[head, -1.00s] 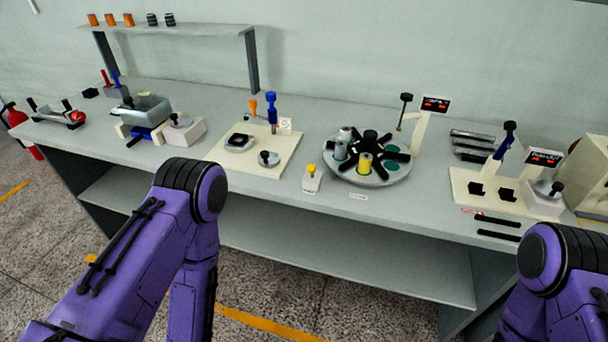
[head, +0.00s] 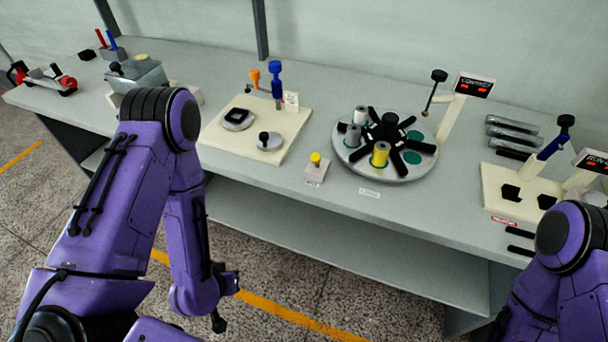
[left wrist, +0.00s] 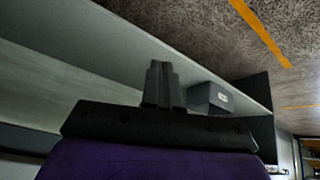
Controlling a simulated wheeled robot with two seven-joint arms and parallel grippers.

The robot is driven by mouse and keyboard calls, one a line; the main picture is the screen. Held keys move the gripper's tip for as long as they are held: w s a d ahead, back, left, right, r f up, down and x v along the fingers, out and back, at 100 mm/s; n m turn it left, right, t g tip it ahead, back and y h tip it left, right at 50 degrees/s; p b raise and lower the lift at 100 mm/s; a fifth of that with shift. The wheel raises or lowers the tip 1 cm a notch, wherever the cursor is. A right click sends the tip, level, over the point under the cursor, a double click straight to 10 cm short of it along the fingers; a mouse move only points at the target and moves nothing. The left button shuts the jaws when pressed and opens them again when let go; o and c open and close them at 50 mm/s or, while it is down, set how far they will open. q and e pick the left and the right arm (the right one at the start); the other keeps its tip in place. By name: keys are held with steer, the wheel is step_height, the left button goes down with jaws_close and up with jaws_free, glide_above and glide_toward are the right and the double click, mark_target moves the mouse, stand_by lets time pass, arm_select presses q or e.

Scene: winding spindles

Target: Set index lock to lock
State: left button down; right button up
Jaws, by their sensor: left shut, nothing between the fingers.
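A small pale block with a yellow knob (head: 315,160) stands near the bench's front edge, left of the round turntable. It may be the index lock; its label (head: 313,184) is too small to read. The turntable (head: 366,177) has black arms around a black hub and carries a yellow spool (head: 379,154) and grey spools. My left gripper (head: 218,322) hangs low in front of the bench, well away from the knob. In the left wrist view its fingers (left wrist: 161,84) are together and empty. My right arm shows at the lower right; its gripper is out of view.
A pale board (head: 232,148) with orange and blue handles lies left of the block. A post with a black knob (head: 438,76) and a red-lit display (head: 474,86) stand behind the turntable. The bench's front edge lies between my left gripper and the bench top.

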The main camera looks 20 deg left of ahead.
arm_select(q)
steer(key=w+d+r+m+t+h+b, duration=0.2)
steer(key=w+r+m+t+h+b, duration=0.3)
steer(key=w, duration=0.5)
steer(key=d+r+m+t+h+b, duration=0.3)
steer(key=r+m+t+h, duration=0.3)
steer(key=r, duration=0.7)
steer(key=shift+w+d+r+m+t+h+b, duration=0.2)
steer(key=shift+d+m+t+h+b, duration=0.2)
steer(key=shift+d+m+t, duration=0.55)
arm_select(e)
step_height(320, 180, down, 10)
steer(key=shift+f, duration=0.25)
arm_select(q)
steer(key=shift+w+a+n+t, duration=0.1)
steer(key=shift+a+n+t, duration=0.1)
steer(key=shift+n+t, duration=0.05)
arm_select(e)
steer(key=shift+f, duration=0.1)
arm_select(q)
steer(key=b, duration=0.2)
glide_toward(316, 158)
steer(key=x, duration=0.4)
steer(key=f+p+x, duration=0.1)
steer(key=shift+w+r, duration=0.2)
steer(key=shift+w, duration=0.4)
arm_select(e)
steer(key=shift+a+f, duration=0.1)
steer(key=shift+f, duration=0.4)
